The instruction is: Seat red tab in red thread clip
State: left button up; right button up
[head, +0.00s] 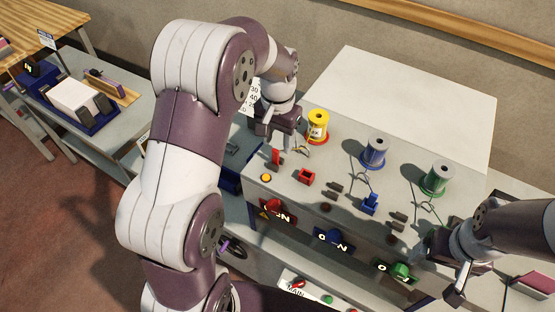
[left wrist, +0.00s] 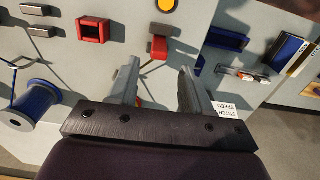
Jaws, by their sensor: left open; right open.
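The red tab (head: 276,158) stands on the grey bench top just in front of my left gripper (head: 271,138). In the left wrist view the red tab (left wrist: 159,47) lies just beyond the open fingers of my left gripper (left wrist: 152,68), roughly in line with the gap between them and not gripped. The red thread clip (head: 306,177), a hollow red block, sits apart from the tab, to its right. In the left wrist view the clip (left wrist: 93,30) is left of the tab and its opening shows empty. My right gripper (head: 448,282) is open and empty at the lower right.
Yellow (head: 318,124), blue (head: 374,150) and green (head: 436,177) thread spools stand along the back of the bench. A blue clip (head: 370,204) and small dark blocks (head: 335,188) are on the top.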

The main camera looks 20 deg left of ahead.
aim_at(276, 160)
pick_arm(q)
jog(key=f, duration=0.1)
jog(key=f+b, duration=0.1)
jog(key=shift+s+a+f, duration=0.1)
jog(key=shift+s+f, duration=0.25)
jog(key=shift+f, duration=0.05)
jog(key=shift+s+d+r, duration=0.15)
jog(key=shift+s+r, duration=0.15)
jog(key=shift+s, duration=0.25)
jog(key=shift+s+d+r, duration=0.15)
jog(key=shift+s+r, duration=0.1)
jog(key=shift+s, duration=0.3)
jog(key=shift+w+f, duration=0.1)
jog(key=shift+w, duration=0.1)
jog(key=c, duration=0.5)
jog(key=shift+w+a+f, duration=0.1)
jog(key=shift+w, duration=0.2)
grip_shut()
jog(key=shift+w, duration=0.15)
jog(key=shift+s, duration=0.25)
pick_arm(e)
jog(key=shift+s+d+f, duration=0.2)
jog(key=shift+s+f, duration=0.7)
jog(key=shift+f, duration=0.15)
